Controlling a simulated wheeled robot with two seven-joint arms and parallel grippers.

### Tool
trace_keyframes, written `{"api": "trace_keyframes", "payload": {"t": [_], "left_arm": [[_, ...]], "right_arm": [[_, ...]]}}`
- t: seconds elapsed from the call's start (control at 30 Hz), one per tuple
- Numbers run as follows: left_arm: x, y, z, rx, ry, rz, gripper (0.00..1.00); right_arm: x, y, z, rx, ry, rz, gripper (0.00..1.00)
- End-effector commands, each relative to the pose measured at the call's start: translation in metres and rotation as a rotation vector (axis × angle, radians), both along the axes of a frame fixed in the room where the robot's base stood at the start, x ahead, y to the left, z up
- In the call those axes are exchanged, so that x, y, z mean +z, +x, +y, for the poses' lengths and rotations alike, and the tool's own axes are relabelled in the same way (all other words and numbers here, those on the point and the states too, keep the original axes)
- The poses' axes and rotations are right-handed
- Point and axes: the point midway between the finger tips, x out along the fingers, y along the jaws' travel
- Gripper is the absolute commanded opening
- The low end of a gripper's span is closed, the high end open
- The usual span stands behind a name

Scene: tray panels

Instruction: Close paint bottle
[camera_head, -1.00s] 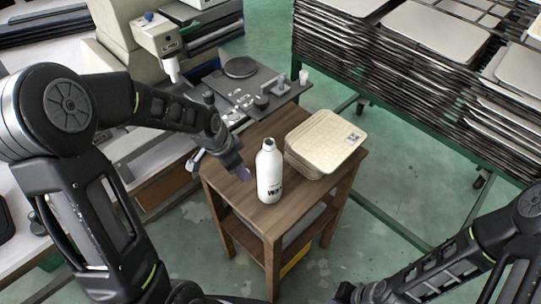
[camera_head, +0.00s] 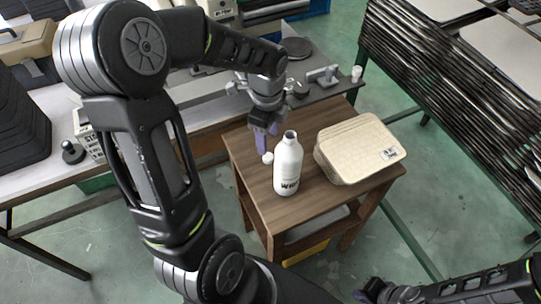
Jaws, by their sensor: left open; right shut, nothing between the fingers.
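The white paint bottle (camera_head: 288,165) stands upright on the small wooden table, its dark open mouth showing at the top. A small white cap (camera_head: 267,158) shows just left of the bottle, low by the tabletop. My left gripper (camera_head: 267,142) is open and points down right above the cap, left of the bottle's neck. I cannot tell whether its fingers touch the cap. My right gripper (camera_head: 376,292) is shut and empty at the bottom edge, well away from the table and partly cut off.
The wooden table (camera_head: 325,207) carries a stack of beige panels (camera_head: 360,147) right of the bottle. A workbench (camera_head: 205,112) with tools lies behind and left. A rack of trays (camera_head: 425,70) stands at the right. Bare tabletop lies in front of the bottle.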

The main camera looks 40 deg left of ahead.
Motion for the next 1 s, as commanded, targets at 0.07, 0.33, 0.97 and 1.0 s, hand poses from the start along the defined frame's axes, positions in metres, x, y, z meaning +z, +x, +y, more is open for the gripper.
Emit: {"api": "trace_keyframes", "payload": {"t": [0.07, 0.33, 0.97, 1.0], "left_arm": [[0.0, 0.0, 0.0, -0.017, 0.0, 0.001, 0.54], [0.0, 0.0, -0.001, -0.021, -0.001, 0.0, 0.54], [-0.026, 0.0, 0.0, -0.018, -0.001, -0.001, 0.54], [-0.027, 0.0, 0.0, -0.018, -0.001, 0.0, 0.54]], "right_arm": [[0.0, 0.0, 0.0, 0.0, 0.0, 0.0, 0.0], [0.0, 0.0, 0.0, 0.0, 0.0, -0.001, 0.0], [0.001, 0.0, 0.0, -0.001, 0.0, -0.001, 0.0], [0.001, 0.0, 0.0, -0.001, 0.0, -0.001, 0.0]]}}
